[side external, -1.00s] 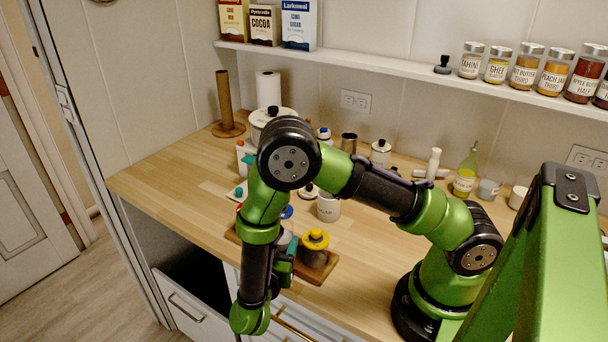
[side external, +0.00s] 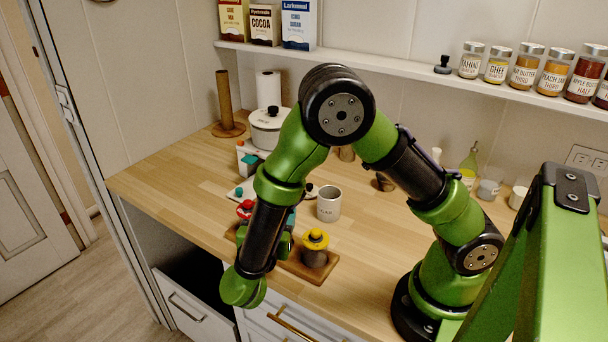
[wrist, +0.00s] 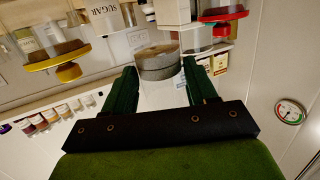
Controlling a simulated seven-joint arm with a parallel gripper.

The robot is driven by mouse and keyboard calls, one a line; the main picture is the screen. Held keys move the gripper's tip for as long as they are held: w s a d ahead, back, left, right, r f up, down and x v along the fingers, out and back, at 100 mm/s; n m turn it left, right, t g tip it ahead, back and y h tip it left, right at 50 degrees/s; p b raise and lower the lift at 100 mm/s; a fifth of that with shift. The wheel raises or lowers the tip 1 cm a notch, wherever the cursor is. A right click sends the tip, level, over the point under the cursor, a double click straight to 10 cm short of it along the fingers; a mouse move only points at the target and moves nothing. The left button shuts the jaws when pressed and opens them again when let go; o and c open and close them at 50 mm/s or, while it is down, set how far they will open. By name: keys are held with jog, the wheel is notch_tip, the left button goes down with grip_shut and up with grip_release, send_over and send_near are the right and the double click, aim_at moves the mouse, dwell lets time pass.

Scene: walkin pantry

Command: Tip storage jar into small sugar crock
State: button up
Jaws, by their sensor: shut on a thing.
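My gripper (wrist: 159,72) is shut on a clear storage jar (wrist: 158,62) with greyish-brown contents. The jar sits between the two dark green fingers in the wrist view; my arm mostly hides it in the side view. The small white sugar crock (side external: 328,205) stands open on the counter, behind and to the right of my gripper (side external: 287,240). Its SUGAR lettering (wrist: 101,12) shows at the top of the wrist view, apart from the held jar.
A yellow-lidded jar (side external: 315,249) stands on a wooden board (side external: 298,268) close to my gripper, with a red-lidded jar (side external: 245,209) on the other side. A white pot (side external: 268,131) stands at the back. The left part of the counter (side external: 165,183) is clear.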

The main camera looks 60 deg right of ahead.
jog(key=w+d+r+m+g, duration=0.5)
jog(key=d+r+m+g, duration=0.55)
jog(key=d+g, duration=0.3)
jog(key=s+d+f+m+g+y, duration=0.2)
jog(key=d+f+m+g+y, duration=0.2)
jog(key=f+m+g+y, duration=0.4)
notch_tip(320, 180, down, 3)
jog(key=shift+s+d+f+y, duration=0.15)
jog(key=shift+s+y, duration=0.15)
jog(key=shift+y, duration=0.5)
jog(key=shift+t, duration=0.25)
notch_tip(320, 180, up, 3)
jog(key=m+t, duration=0.1)
jog(key=t, duration=0.5)
jog(key=m+t+y, duration=0.1)
jog(key=m+t, duration=0.1)
jog(key=t, duration=0.3)
jog(key=shift+w+f+t, duration=0.1)
jog(key=shift+t, duration=0.3)
